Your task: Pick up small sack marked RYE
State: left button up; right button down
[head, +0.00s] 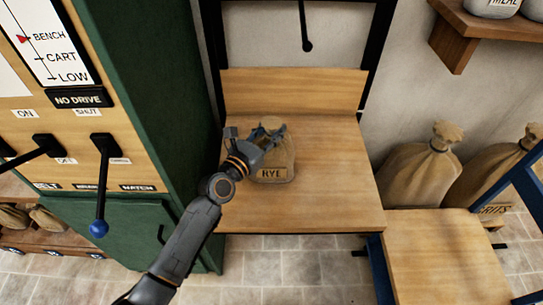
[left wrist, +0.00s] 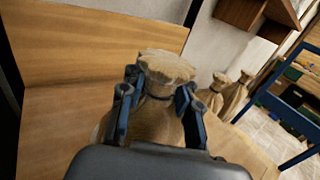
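The small tan sack marked RYE (head: 274,174) stands upright on a wooden platform (head: 325,200), its label facing the front edge. My left gripper (head: 258,134) reaches in from the left at the height of the sack's tied neck. In the left wrist view the gathered top of the RYE sack (left wrist: 165,68) is between the two blue fingers (left wrist: 158,88), one on each side of the neck. The fingers look spread and open; whether either touches the cloth is unclear. The sack's lower body is hidden behind the gripper in that view. My right gripper is not in view.
A green cabinet with a lever panel (head: 70,150) stands close on the left. Larger sacks (head: 418,172) stand at the right behind a lower wooden surface (head: 440,255) with blue framing. A black rod (head: 305,30) hangs above the platform. The platform's right half is clear.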

pick_arm(q)
grip_shut()
